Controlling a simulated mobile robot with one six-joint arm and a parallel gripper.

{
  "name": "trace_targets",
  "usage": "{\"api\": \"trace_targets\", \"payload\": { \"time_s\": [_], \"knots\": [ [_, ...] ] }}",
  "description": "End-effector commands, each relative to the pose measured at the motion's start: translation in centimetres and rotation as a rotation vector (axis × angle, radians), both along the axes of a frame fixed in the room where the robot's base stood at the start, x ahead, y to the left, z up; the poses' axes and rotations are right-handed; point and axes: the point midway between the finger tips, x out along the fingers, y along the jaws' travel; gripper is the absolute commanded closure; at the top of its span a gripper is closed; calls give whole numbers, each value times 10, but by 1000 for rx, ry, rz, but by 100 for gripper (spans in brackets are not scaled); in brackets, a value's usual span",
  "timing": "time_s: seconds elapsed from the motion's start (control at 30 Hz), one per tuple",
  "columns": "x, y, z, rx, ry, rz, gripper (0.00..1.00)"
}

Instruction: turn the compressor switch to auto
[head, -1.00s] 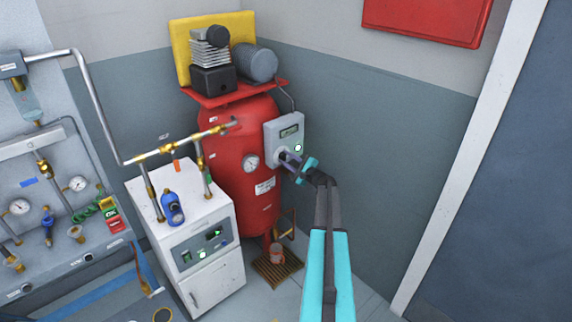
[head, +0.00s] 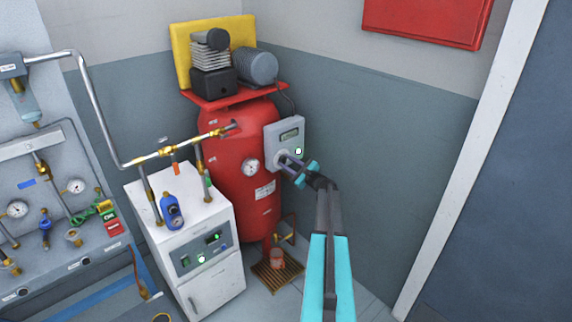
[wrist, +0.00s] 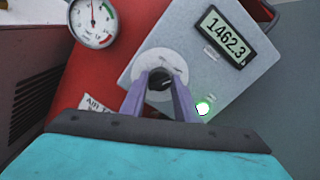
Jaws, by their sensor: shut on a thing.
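The compressor is a red upright tank (head: 232,180) with a motor and pump on top. A grey control box (head: 270,130) is on its right side. The wrist view shows the box's display reading 1462.3 (wrist: 225,38), a lit green lamp (wrist: 204,108), and a dark round switch knob (wrist: 159,80) on a pale round plate (wrist: 162,60). My gripper (wrist: 159,88) has its two purple fingers on either side of the knob and is shut on it. The head view also shows my gripper (head: 286,160) at the box. The knob's pointer position is too small to tell.
A pressure gauge (head: 251,167) is on the tank, left of the box. A white cabinet (head: 208,265) with a blue part on top stands left of the tank. A bench panel with gauges (head: 40,175) is at far left.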

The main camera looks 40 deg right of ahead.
Motion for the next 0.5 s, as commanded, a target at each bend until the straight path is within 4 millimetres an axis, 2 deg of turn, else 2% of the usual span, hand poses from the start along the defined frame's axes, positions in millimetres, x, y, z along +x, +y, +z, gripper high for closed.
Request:
{"api": "trace_targets", "payload": {
  "time_s": [0.1, 0.13, 0.23, 0.5],
  "knots": [
    [2, -3, 2, 1, -2, -6, 94],
    [2, -3, 2, 1, -2, -6, 68],
    [1, -2, 1, 1, -2, -5, 53],
    [0, -1, 1, 0, -1, -3, 53]
  ]
}}
